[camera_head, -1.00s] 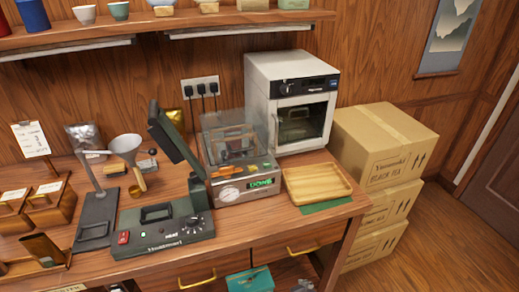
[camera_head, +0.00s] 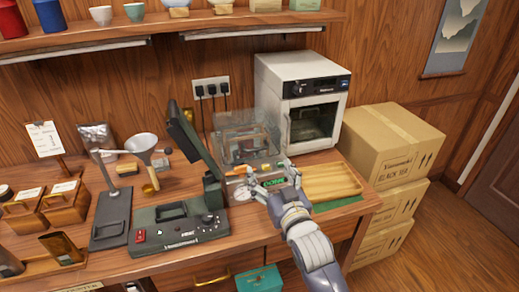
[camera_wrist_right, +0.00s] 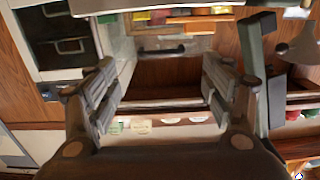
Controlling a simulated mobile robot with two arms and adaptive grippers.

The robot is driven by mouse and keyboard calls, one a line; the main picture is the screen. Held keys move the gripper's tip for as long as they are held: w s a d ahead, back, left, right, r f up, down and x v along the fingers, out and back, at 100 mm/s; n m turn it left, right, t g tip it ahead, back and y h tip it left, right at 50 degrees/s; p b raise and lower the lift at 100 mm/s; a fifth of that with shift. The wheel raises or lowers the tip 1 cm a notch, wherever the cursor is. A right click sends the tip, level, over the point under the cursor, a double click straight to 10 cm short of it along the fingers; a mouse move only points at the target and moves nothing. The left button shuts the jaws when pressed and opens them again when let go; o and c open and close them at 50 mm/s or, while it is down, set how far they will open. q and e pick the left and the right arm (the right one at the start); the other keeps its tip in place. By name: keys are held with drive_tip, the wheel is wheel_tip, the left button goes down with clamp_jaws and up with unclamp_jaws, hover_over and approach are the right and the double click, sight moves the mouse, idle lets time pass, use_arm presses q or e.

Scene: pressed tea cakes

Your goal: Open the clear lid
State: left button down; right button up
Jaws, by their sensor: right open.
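My left gripper is not in view.
A white oven (camera_head: 272,95) stands behind right. A wooden tray (camera_head: 328,183) lies right of the machine. The dark heat sealer (camera_head: 165,222), with its arm raised, is close on the left. Cartons (camera_head: 392,145) are stacked beyond the table's right end.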

sight(258, 150)
drive_tip(key=x, duration=0.5)
drive_tip(key=p+x, duration=0.1)
drive_tip(key=x, duration=0.5)
drive_tip(key=shift+r+p, duration=0.25)
drive_tip(key=shift+p, duration=0.05)
